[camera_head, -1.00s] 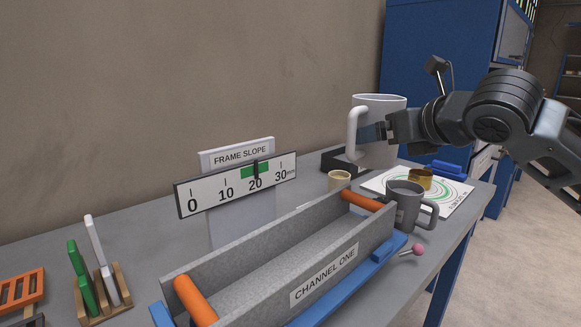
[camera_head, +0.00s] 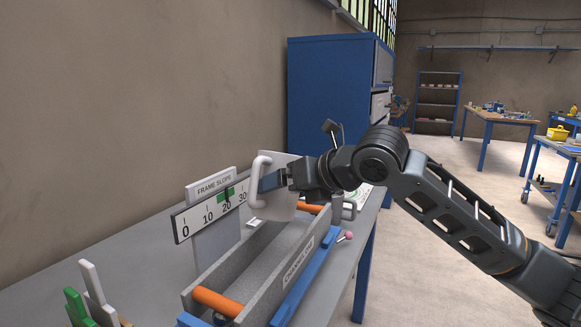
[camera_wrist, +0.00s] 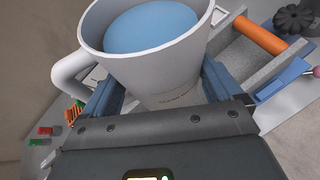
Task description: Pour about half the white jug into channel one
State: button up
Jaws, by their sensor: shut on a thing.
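The white jug (camera_head: 281,207) is in my gripper (camera_head: 272,181), which is shut on its body. It is held up over the far end of the grey trough labelled channel one (camera_head: 298,262) in the head view, with its handle to the left. The jug looks slightly tilted there. In the wrist view the jug (camera_wrist: 190,65) holds blue liquid (camera_wrist: 150,27) high up inside, and my gripper's fingers (camera_wrist: 160,95) clasp both sides. No stream is visible. The trough's far inside is partly hidden by the jug.
The frame slope gauge (camera_head: 210,212) stands left of the trough, its pointer near 20 in the green band. Orange bars (camera_head: 217,302) cross the trough ends. Green and white upright pieces (camera_head: 92,283) stand front left.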

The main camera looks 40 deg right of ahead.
aim_at(295, 201)
jog(key=shift+s+a+f+m+g+y+p, duration=0.1)
jog(key=shift+a+f+m+g+y+p, duration=0.15)
jog(key=shift+p, duration=0.45)
jog(key=shift+a+m+g+y+p, duration=0.1)
jog(key=shift+m+y+p, duration=0.25)
jog(key=shift+p, duration=0.3)
jog(key=shift+f+b, duration=0.75)
jog(key=shift+b, duration=0.1)
notch_tip(295, 201, down, 3)
jog(key=m+y+b, duration=0.1)
jog(key=b, duration=0.2)
jog(key=shift+r+m+g+y, duration=0.15)
jog(key=shift+m+g+y, duration=0.1)
jog(key=shift+m+y, duration=0.05)
jog(key=shift+r+m+y+b, duration=0.25)
jog(key=shift+m+y+b, duration=0.1)
jog(key=shift+m+y, duration=0.15)
dwell(0.4)
jog(key=shift+d+r+m+g+y+b, duration=0.25)
jog(key=shift+r+m+g+y+b, duration=0.1)
jog(key=shift+m+y+b, duration=0.4)
dwell(3.4)
